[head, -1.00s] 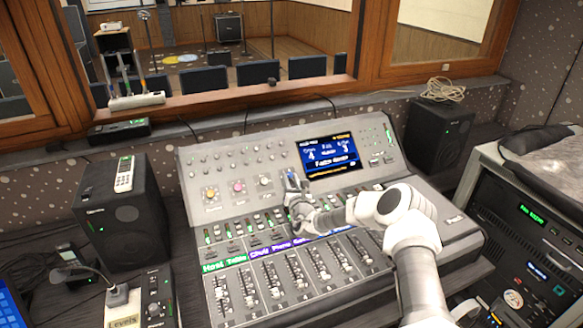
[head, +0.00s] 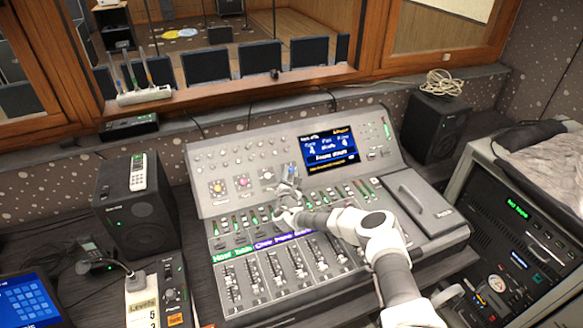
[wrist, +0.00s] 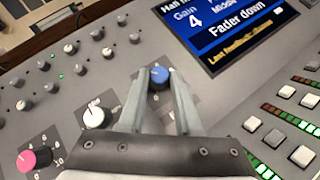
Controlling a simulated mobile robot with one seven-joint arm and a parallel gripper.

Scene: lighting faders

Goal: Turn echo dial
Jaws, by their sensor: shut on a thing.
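A row of coloured dials sits on the mixing console's (head: 215,200) upper panel: an orange-yellow one (head: 218,187), a pink one (head: 242,182), a white one (head: 266,174) and a blue one (head: 291,170). I cannot read their name labels. My gripper (head: 289,182) is at the blue dial. In the wrist view my gripper (wrist: 159,84) has one finger on each side of the blue dial (wrist: 159,76) and is shut on it. The white dial (wrist: 96,117) and pink dial (wrist: 36,159) stand free to its left. The console screen (head: 330,147) reads "Fader down".
Small knobs (wrist: 70,48) lie close above and left of the blue dial. Speakers (head: 137,208) and (head: 434,127) stand on both sides. A rack (head: 520,225) is at the right.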

